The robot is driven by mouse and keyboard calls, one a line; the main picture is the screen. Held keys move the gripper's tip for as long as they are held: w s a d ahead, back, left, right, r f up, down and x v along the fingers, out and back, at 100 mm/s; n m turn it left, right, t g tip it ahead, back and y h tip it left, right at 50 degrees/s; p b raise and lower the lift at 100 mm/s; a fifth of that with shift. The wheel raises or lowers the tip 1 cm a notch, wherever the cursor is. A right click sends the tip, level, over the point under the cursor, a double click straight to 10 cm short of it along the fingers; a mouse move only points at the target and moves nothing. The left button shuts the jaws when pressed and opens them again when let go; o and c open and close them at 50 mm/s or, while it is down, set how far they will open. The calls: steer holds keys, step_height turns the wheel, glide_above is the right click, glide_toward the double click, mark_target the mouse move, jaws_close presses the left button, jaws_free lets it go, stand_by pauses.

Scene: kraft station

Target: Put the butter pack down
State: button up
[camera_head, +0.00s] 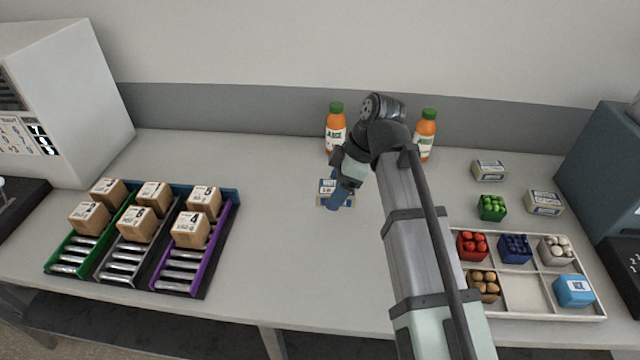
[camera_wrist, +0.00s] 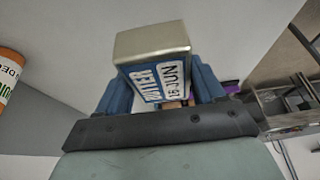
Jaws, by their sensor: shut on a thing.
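My gripper (camera_head: 336,199) is shut on a butter pack (camera_head: 323,187) over the middle of the table. In the wrist view the butter pack (camera_wrist: 151,52) is a pale block with a blue and white label, held between the two blue fingers of my gripper (camera_wrist: 160,95). In the head view my fingers and wrist cover part of the pack. I cannot tell whether its underside touches the table.
Orange bottles (camera_head: 336,130) (camera_head: 425,135) stand behind my arm. A rack (camera_head: 216,254) with numbered boxes is at left. The table between is clear.

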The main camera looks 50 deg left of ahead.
steer(key=w+a, duration=0.2)
steer(key=a, duration=0.9)
glide_above(305, 180)
steer(key=w, duration=0.1)
steer(key=shift+d+f, duration=0.15)
steer(key=shift+f, duration=1.35)
steer(key=shift+d+f, duration=0.15)
steer(key=shift+f, duration=1.4)
steer(key=shift+d+f, duration=0.15)
steer(key=shift+f, duration=1.35)
steer(key=shift+f, duration=0.1)
steer(key=o, duration=1.2)
steer(key=shift+o, duration=0.2)
steer(key=v, duration=1.2)
steer(key=shift+d, duration=0.2)
steer(key=shift+s, duration=0.1)
